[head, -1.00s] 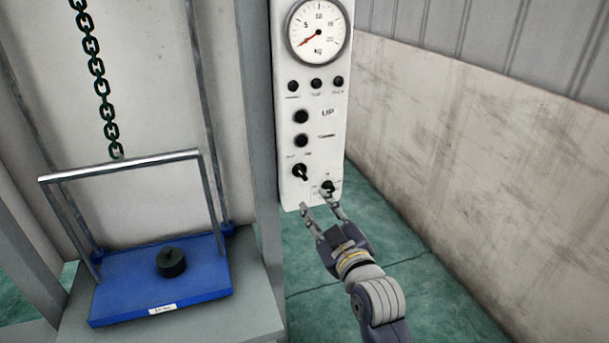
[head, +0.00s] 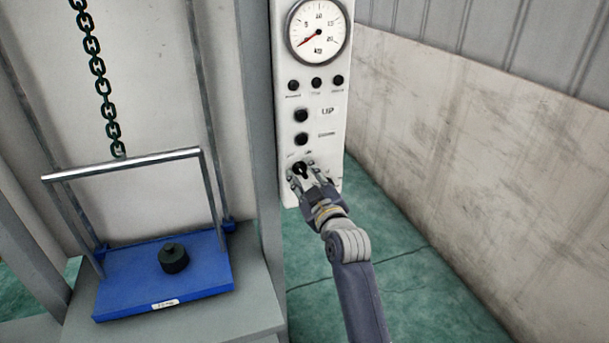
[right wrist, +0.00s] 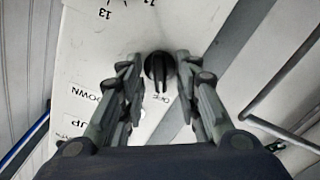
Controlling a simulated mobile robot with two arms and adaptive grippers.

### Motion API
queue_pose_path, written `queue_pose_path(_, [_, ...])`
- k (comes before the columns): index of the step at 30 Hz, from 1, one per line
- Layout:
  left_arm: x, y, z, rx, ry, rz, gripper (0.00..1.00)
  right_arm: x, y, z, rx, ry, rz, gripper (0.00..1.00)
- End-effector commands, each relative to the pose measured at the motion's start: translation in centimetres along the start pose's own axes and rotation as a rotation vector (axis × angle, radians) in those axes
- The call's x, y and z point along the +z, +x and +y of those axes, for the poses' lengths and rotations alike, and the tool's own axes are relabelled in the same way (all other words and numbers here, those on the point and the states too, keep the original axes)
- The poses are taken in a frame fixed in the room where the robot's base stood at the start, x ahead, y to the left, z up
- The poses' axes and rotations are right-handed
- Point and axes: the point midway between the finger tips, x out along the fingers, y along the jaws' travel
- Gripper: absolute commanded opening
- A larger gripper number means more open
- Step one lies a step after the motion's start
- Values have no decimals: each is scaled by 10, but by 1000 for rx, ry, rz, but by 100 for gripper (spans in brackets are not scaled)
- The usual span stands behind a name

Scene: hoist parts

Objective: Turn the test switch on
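A black rotary switch (head: 301,168) sits low on the white control panel (head: 287,190). Its label is too small to read in the head view. My right gripper (head: 304,172) is at this switch with a finger on either side. In the right wrist view the round black knob (right wrist: 158,68) shows between the two open fingertips (right wrist: 159,66), with slight gaps beside it. A second rotary switch at the panel's lower right is hidden behind my right gripper. My left gripper is not in view.
A dial gauge (head: 318,32) and several black buttons (head: 301,115) are higher on the panel. At left, a blue platform (head: 125,302) with a dark weight (head: 173,258) stands under a chain (head: 98,75). A wall (head: 455,140) is at right, with free floor before it.

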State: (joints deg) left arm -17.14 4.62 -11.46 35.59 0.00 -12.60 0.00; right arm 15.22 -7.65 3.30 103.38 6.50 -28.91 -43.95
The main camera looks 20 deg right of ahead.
Motion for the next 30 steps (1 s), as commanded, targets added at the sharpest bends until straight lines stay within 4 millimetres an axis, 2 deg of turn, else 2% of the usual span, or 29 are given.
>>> queue_pose_path(7, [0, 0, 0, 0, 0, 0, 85, 0, 0, 0, 0, 0, 0, 29])
queue_pose_path(11, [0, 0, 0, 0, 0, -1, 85, 0, 0, 0, 0, 0, 0, 0])
queue_pose_path(22, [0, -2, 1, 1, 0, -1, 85, 0, 0, 0, 0, 17, 0, 0])
queue_pose_path(30, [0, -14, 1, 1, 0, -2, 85, -2, 1, 1, -1, 140, -1, 0])
